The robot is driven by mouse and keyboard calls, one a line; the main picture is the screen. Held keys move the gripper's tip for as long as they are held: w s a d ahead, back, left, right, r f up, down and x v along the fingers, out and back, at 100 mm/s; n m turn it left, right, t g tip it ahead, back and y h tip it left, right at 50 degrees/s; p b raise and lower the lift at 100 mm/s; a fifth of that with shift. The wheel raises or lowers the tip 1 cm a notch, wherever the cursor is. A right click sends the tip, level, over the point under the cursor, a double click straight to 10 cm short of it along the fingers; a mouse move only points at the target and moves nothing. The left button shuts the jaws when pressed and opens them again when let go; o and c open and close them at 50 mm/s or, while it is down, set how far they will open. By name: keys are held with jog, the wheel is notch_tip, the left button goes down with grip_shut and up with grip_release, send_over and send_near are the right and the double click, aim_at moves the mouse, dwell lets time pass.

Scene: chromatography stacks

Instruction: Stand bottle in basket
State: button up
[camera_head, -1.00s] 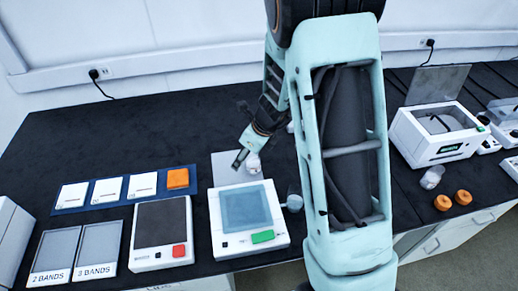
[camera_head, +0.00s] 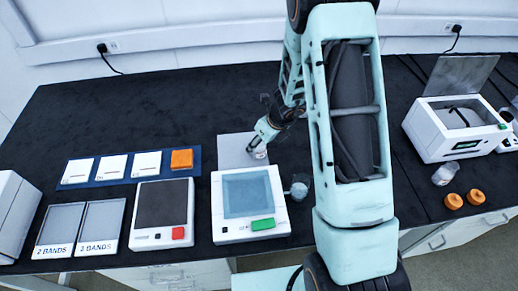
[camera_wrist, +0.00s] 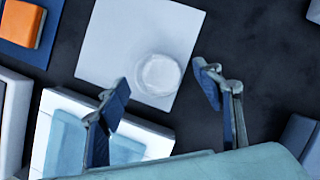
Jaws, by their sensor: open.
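My gripper (camera_head: 257,147) is open above a light grey square mat (camera_head: 232,144) on the black bench. A whitish, round, bottle-like thing (camera_head: 260,154) is at its fingertips. In the wrist view, this round thing (camera_wrist: 158,74) shows from above over the mat, just beyond the two spread fingers (camera_wrist: 160,92), with no finger visibly closed on it. A clear bottle (camera_head: 443,174) stands at the right, beside two orange caps (camera_head: 464,199). I cannot make out a basket clearly; a dark curved handle shows in the open white box (camera_head: 455,135) at the right.
A dark-topped device (camera_head: 160,218), trays and a blue strip (camera_head: 78,176) lie left. The back left bench is clear.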

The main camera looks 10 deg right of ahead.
aim_at(259, 147)
jog(key=x, duration=0.3)
jog(key=shift+s+d+f+b, duration=0.15)
jog(key=shift+s+d+b, duration=0.1)
jog(key=shift+b, duration=0.15)
jog(key=shift+w+a+f, duration=0.2)
jog(key=shift+w+f, duration=0.05)
jog(key=shift+f, duration=0.2)
jog(key=c, duration=1.5)
jog(key=shift+r, duration=0.15)
